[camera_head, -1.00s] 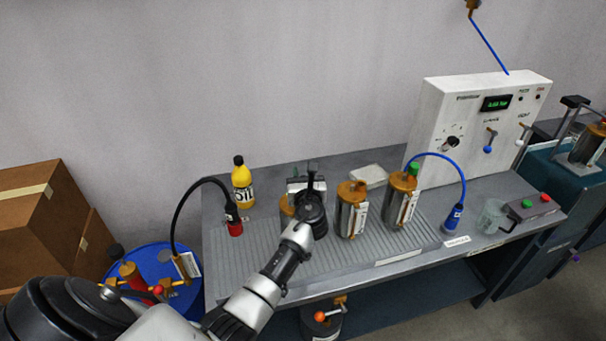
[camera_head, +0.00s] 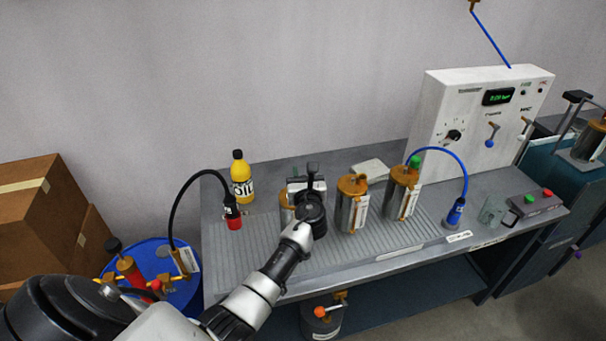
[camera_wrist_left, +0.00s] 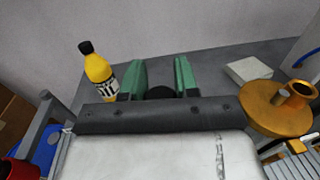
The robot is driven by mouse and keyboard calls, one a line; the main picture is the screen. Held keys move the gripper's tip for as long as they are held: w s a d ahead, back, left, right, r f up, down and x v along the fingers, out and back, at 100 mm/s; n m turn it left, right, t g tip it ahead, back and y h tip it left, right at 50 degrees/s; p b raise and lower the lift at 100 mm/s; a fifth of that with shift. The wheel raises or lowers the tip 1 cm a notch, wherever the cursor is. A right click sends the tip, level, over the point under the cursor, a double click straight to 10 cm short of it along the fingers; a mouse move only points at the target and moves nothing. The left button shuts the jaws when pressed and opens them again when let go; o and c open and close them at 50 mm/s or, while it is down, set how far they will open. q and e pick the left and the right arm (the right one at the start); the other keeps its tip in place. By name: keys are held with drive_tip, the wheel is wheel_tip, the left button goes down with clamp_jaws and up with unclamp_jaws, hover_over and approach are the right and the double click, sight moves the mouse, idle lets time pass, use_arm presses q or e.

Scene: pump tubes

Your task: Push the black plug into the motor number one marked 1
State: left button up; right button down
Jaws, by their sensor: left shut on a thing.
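My left gripper (camera_head: 309,185) reaches over the leftmost of the motors in a row on the ribbed grey bench. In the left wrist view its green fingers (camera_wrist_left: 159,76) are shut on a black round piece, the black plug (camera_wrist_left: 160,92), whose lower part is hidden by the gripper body. The leftmost motor (camera_head: 286,210) is mostly hidden behind my wrist; only a copper edge shows. Its number cannot be read. I cannot tell how far the plug sits in it. The middle motor (camera_head: 351,207) and right motor (camera_head: 401,195) stand to the right. My right gripper is not in view.
A red-ended plug on a black hose (camera_head: 233,215) and a yellow oil bottle (camera_head: 243,185) stand left of the gripper. A blue plug (camera_head: 455,213) and a white control box (camera_head: 475,120) are at the right. A white block (camera_head: 370,167) lies behind the motors.

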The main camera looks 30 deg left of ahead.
use_arm(q)
drive_tip(key=shift+f, duration=0.25)
drive_tip(key=o, duration=1)
drive_tip(key=b+v, duration=0.1)
drive_tip(key=v, duration=0.9)
drive_tip(key=shift+s+d, duration=0.25)
drive_tip(key=shift+s, duration=0.05)
